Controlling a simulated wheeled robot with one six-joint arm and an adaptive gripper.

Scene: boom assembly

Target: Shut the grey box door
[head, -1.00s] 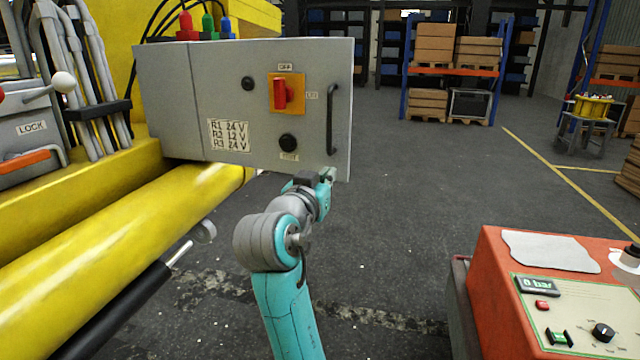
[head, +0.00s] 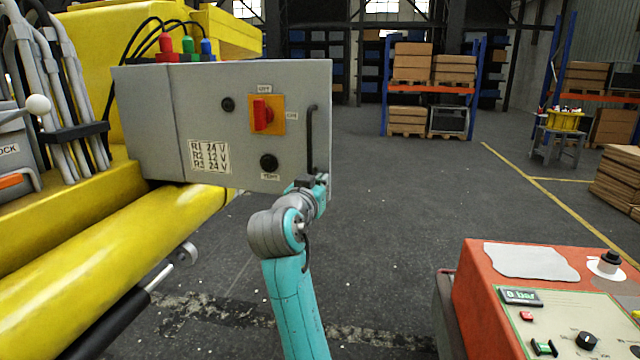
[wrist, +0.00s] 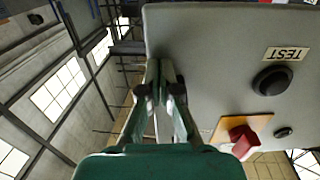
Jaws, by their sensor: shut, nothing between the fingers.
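The grey box (head: 148,120) sits at the left on the yellow machine. Its grey door (head: 215,115) has a red switch on an orange plate, black knobs, a voltage label and a black handle (head: 309,140) near its right edge. I cannot see from here how wide any gap behind the door is. My gripper (head: 322,181) is at the door's lower right corner, just below the handle. In the wrist view the door (wrist: 220,65) appears upside down, and my gripper (wrist: 160,75) is shut and empty, overlapping the door's edge. Whether it touches is unclear.
Yellow beams (head: 130,255) run below the box. A red-orange control console (head: 480,290) stands at the lower right. Shelving with cartons (head: 412,62) and a small stand (head: 556,140) are far back. The floor between is open.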

